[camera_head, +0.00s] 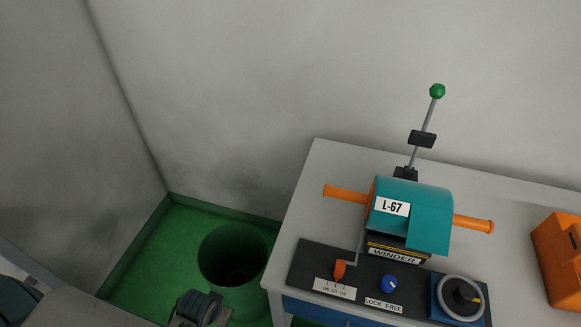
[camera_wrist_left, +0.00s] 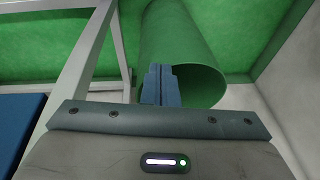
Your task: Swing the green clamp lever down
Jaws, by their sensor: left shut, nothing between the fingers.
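The green clamp lever (camera_head: 437,91) is a green knob on a thin grey rod with a black block on it. It stands up, leaning a little right, at the back of the teal winder (camera_head: 428,213) on the grey table. My left gripper (camera_wrist_left: 160,84) is shut and empty in the left wrist view, its fingers in front of a green bin. In the head view part of my left arm shows at the lower left, off the table and well away from the lever. My right gripper is not in view.
The table (camera_head: 314,183) has free room left of the winder. Orange bars stick out from both its sides. A black panel (camera_head: 305,263) with an orange handle, blue knob and round dial lies in front. An orange box (camera_head: 557,262) is at right. The green bin (camera_head: 212,262) stands on the floor.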

